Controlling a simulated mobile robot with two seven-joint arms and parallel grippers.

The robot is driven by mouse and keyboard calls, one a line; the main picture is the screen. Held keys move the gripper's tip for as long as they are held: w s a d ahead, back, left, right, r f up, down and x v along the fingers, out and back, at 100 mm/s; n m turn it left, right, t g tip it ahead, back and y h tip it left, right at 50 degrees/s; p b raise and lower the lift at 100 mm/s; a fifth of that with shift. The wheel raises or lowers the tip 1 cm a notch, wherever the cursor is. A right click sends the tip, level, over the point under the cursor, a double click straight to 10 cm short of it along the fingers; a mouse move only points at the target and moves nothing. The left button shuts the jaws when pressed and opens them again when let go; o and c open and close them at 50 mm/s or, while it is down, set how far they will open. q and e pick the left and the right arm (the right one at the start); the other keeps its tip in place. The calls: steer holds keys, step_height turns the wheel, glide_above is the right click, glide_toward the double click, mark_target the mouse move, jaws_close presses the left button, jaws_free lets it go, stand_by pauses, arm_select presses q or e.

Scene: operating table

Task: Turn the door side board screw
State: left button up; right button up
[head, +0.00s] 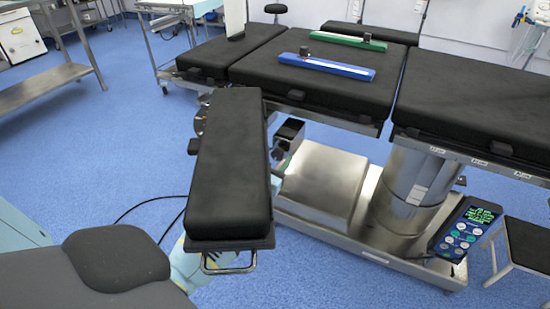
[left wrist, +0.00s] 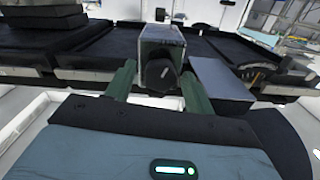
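The side board (head: 228,165) is a long black pad that sticks out from the operating table toward me, with a metal loop at its near end. In the left wrist view the block (left wrist: 160,33) carries a round black screw knob (left wrist: 160,75) facing the camera. My left gripper (head: 283,160) reaches from under the board to just below the block. In the left wrist view its two green fingers (left wrist: 158,84) stand apart, either side of the knob; contact cannot be told. My right gripper is not in view.
The operating table (head: 450,95) has black pads, with a blue rail (head: 325,67) and a green rail (head: 345,40) on top. Its metal base (head: 325,185) and a control panel (head: 465,229) stand right of the board. Blue floor (head: 110,150) is open at left.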

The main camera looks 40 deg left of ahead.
arm_select(q)
steer(key=shift+s, duration=0.1)
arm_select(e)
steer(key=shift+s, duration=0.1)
arm_select(q)
steer(key=p+v, duration=0.1)
steer(key=v, duration=0.6)
steer(key=shift+s+p, duration=0.3)
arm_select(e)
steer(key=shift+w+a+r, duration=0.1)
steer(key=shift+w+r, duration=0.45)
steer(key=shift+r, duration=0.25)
arm_select(q)
steer(key=shift+d, duration=0.1)
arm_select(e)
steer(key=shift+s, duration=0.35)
